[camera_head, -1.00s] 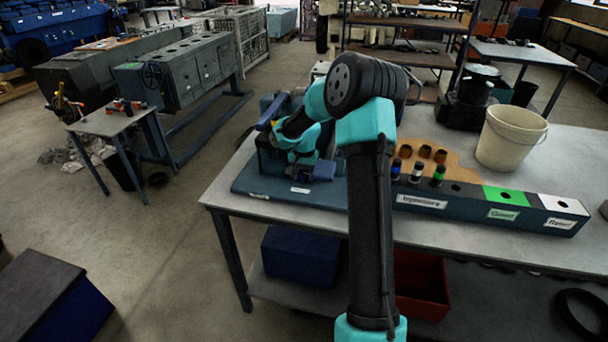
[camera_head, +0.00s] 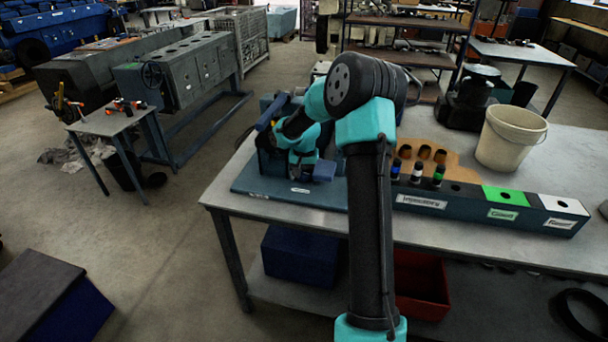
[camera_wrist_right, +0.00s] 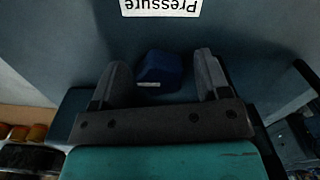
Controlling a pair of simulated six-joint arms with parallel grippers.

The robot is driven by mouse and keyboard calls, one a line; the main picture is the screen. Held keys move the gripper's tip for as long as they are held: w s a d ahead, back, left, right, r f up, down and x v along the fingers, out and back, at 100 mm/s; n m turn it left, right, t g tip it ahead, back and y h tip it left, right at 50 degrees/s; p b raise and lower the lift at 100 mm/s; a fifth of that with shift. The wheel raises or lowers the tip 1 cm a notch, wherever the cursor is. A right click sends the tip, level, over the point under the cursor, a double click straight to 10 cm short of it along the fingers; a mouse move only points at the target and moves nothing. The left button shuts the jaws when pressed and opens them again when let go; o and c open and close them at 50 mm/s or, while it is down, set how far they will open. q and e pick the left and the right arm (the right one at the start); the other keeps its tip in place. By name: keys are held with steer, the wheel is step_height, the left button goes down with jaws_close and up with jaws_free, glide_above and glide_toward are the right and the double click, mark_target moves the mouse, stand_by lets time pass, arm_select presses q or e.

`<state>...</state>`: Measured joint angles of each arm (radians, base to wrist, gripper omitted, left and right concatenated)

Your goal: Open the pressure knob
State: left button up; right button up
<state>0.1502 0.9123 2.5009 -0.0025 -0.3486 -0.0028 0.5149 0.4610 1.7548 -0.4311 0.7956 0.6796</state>
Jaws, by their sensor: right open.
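A dark blue knob (camera_wrist_right: 158,70) shows in the right wrist view, on a blue-grey surface beside a white label (camera_wrist_right: 160,6) that reads "Pressure" upside down. My right gripper (camera_wrist_right: 162,72) is open, with one finger to the left of the knob and one to the right. Gaps show between the knob and both fingers. In the head view my right gripper (camera_head: 301,172) points down at the blue test device (camera_head: 268,158) on the bench, largely hidden by my arm. My left gripper is not in view.
To the right on the bench (camera_head: 270,205) is a rack (camera_head: 465,212) with injector, green and white sections and several small cylinders. A white bucket (camera_head: 511,137) stands behind it. A red bin (camera_head: 420,285) sits on the lower shelf.

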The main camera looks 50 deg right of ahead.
mark_target(304, 173)
steer(key=shift+r, duration=0.1)
step_height(304, 173, up, 17)
steer(key=shift+r, duration=0.15)
stand_by(0.5)
stand_by(0.4)
